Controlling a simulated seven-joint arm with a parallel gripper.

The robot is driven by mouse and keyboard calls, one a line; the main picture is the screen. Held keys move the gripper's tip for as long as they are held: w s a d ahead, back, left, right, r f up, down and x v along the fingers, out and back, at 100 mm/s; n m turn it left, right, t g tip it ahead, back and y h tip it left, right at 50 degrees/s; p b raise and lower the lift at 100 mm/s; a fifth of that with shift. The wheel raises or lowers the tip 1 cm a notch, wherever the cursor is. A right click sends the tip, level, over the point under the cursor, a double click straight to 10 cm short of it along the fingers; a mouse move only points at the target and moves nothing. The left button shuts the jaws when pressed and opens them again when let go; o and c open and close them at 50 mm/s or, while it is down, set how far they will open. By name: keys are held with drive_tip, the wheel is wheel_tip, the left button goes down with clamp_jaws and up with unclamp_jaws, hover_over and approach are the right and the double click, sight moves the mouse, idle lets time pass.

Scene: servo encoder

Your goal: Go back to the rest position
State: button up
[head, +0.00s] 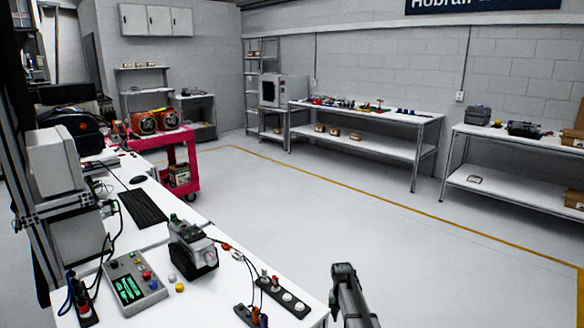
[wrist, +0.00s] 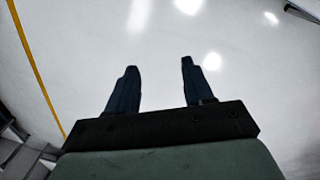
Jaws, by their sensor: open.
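My gripper (head: 343,270) shows at the lower middle of the head view, past the right edge of the white workbench and over open floor. In the wrist view my gripper (wrist: 158,72) has its two dark fingers apart with nothing between them. Only pale floor lies beyond the fingertips. A grey servo unit (head: 193,249) stands on the workbench (head: 218,290), left of my gripper and apart from it.
A dark connector strip (head: 283,294) lies near the workbench's right edge, closest to my gripper. A keyboard (head: 143,206) is farther back. A red cart (head: 178,160) stands behind the bench. Back tables (head: 366,113) line the wall. The floor (head: 300,205) between is clear.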

drive_tip(key=s+f+g, duration=0.2)
drive_tip(key=s+f, duration=0.9)
drive_tip(key=s, duration=0.2)
drive_tip(key=s+f+n+g, duration=0.1)
drive_tip(key=s+f, duration=0.3)
drive_tip(key=s, duration=1)
drive_tip(key=s+a+f+n+g, duration=0.1)
drive_tip(key=s+f, duration=0.3)
drive_tip(key=s, duration=1)
drive_tip(key=s+f+n+g+y, duration=0.1)
drive_tip(key=s+f, duration=0.3)
drive_tip(key=s, duration=0.9)
drive_tip(key=shift+s+a+g, duration=0.2)
drive_tip(key=shift+s+g, duration=0.2)
drive_tip(key=shift+g, duration=0.5)
